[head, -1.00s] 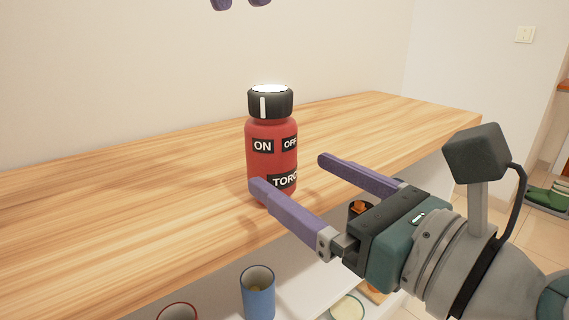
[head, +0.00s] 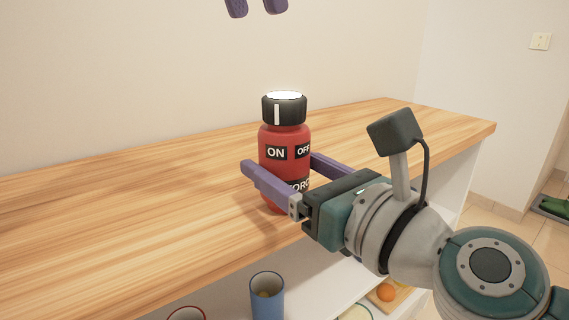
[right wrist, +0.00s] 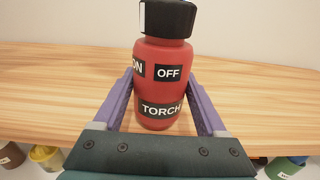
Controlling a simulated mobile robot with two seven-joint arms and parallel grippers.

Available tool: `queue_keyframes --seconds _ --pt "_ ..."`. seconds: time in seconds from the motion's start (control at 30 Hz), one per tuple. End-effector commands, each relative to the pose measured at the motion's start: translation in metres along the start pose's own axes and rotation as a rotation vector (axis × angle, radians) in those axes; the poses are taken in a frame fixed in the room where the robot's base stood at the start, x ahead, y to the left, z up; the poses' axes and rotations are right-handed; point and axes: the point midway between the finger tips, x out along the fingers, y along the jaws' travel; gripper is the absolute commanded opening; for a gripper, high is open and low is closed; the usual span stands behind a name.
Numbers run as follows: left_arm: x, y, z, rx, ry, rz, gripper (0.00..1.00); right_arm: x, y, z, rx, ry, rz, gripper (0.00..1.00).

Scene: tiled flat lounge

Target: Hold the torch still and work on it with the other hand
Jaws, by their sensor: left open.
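The torch (head: 283,141) stands upright on the wooden top, red with a black cap (head: 284,110) and a pale, bright top. The cap's white line sits above the ON label; OFF is to its right. The torch also shows in the right wrist view (right wrist: 163,88), with its OFF and TORCH labels facing me. My right gripper (head: 279,162) has one finger on each side of the torch's lower body.
The wooden counter (head: 130,205) is clear to the left of the torch, with a wall behind. On a white shelf below are a blue cup (head: 267,296), a red-rimmed cup (head: 187,314) and an orange (head: 386,292) on a board.

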Motion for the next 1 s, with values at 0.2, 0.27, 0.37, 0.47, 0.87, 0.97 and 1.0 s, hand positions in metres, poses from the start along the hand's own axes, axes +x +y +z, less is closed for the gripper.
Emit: queue_keyframes --seconds 0.2,0.27,0.37,0.47,0.87,0.97,1.0 --pt "0.0000 0.0000 0.0000 0.000 0.000 0.000 0.50 -0.0002 -0.0001 -0.0002 0.000 0.000 0.000 0.48" --pt "0.0000 0.0000 0.0000 0.000 0.000 0.000 0.50 -0.0002 -0.0001 -0.0001 0.000 0.000 0.000 0.41" --pt "0.0000 0.0000 0.0000 0.000 0.000 0.000 0.50 -0.0002 -0.0002 -0.0002 0.000 0.000 0.000 0.30" --pt "0.0000 0.0000 0.0000 0.000 0.000 0.000 0.50 -0.0002 -0.0002 -0.0002 0.000 0.000 0.000 0.19" --pt "0.0000 0.0000 0.0000 0.000 0.000 0.000 0.50 -0.0002 -0.0002 -0.0003 0.000 0.001 0.000 0.05" --pt "0.0000 0.0000 0.0000 0.000 0.000 0.000 0.50 -0.0002 -0.0002 -0.0003 0.000 0.001 0.000 0.05" --pt "0.0000 0.0000 0.0000 0.000 0.000 0.000 0.50 -0.0002 -0.0002 -0.0003 0.000 0.001 0.000 0.05"
